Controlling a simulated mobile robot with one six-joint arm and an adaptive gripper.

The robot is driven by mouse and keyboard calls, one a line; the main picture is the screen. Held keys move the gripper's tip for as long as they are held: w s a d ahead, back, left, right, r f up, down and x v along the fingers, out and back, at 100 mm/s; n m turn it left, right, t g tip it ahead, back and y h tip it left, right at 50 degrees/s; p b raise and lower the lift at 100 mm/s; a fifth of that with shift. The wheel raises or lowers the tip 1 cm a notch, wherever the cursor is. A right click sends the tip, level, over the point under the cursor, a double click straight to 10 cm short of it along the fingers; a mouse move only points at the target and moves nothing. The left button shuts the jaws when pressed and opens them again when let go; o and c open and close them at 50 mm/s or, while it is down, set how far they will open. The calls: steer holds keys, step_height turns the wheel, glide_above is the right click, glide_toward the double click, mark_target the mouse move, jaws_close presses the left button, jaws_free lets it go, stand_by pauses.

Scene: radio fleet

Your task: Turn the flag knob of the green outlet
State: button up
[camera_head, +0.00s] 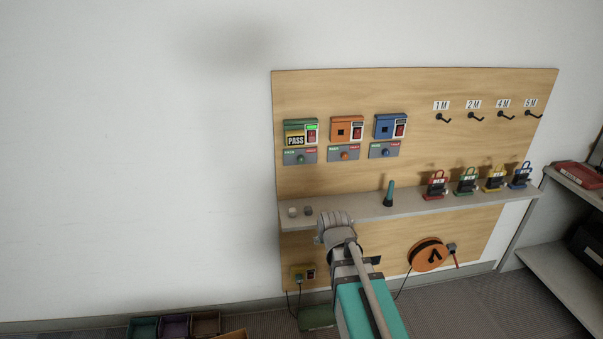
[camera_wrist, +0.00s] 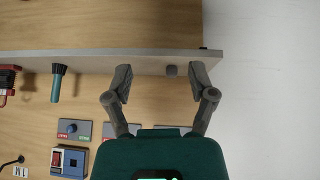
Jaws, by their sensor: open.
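The green outlet (camera_head: 300,133) is the leftmost of three wall boxes in the head view. It shows a yellow PASS plate, a lit green strip and a red switch. Its grey flag panel (camera_head: 289,158) with green and red labels sits just below, with the small green flag knob (camera_head: 300,160) in the middle. My gripper (camera_head: 336,218) is below and right of this panel, near the shelf, apart from the knob. In the wrist view my gripper (camera_wrist: 160,82) is open, its fingers wide apart. There its teal body hides most of the green outlet, and the knob is not visible.
The shelf (camera_head: 350,214) runs below the outlets, carrying two small caps, a teal-tipped tool (camera_head: 389,194) and several padlocks. Orange (camera_head: 346,130) and blue (camera_head: 390,127) outlets stand right of the green one. An orange cable reel (camera_head: 427,254) hangs lower. The left wall is bare.

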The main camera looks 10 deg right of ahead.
steer(key=w+t+b, duration=0.6)
steer(key=w, duration=0.5)
steer(key=n+t+y+b, duration=0.3)
steer(key=n+t+b, duration=0.1)
steer(key=t+b, duration=0.6)
glide_toward(301, 161)
steer(key=shift+r+v, duration=0.2)
steer(key=shift+v, duration=1.95)
steer(key=shift+s, duration=0.15)
steer(key=shift+r, duration=0.1)
steer(key=p+x, duration=0.1)
steer(key=x, duration=0.3)
steer(key=p+x, duration=0.2)
steer(key=x, duration=0.3)
steer(key=p+x, duration=0.2)
steer(key=x, duration=0.2)
steer(key=shift+w, duration=0.55)
jaws_close()
